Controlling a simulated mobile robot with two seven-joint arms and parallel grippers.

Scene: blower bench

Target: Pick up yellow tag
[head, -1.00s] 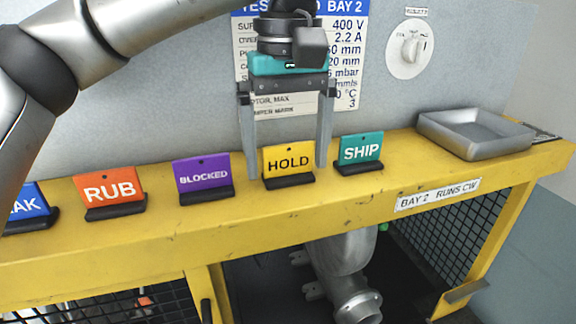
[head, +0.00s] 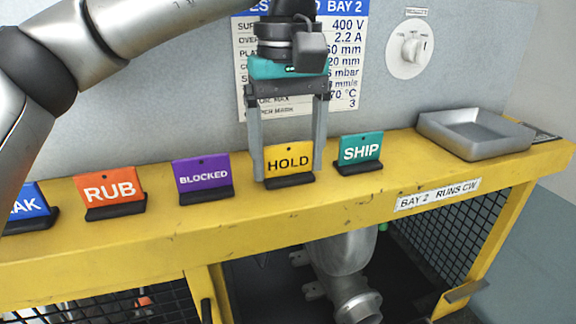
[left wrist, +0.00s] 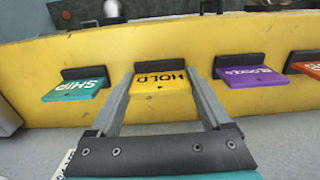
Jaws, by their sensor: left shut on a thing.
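The yellow tag (head: 289,158) reads HOLD and stands upright in a black holder (head: 290,181) on the yellow bench ledge. It also shows in the left wrist view (left wrist: 161,82), between the fingers. My left gripper (head: 288,172) comes down from above with one finger at each side edge of the tag. It is shut on the tag, which still stands at its holder. In the left wrist view the left gripper (left wrist: 162,100) spans the tag's width. My right gripper is not in view.
The purple BLOCKED tag (head: 202,174) stands to the left and the teal SHIP tag (head: 361,148) close to the right. A grey tray (head: 470,146) sits at the ledge's right end. A grey panel rises behind.

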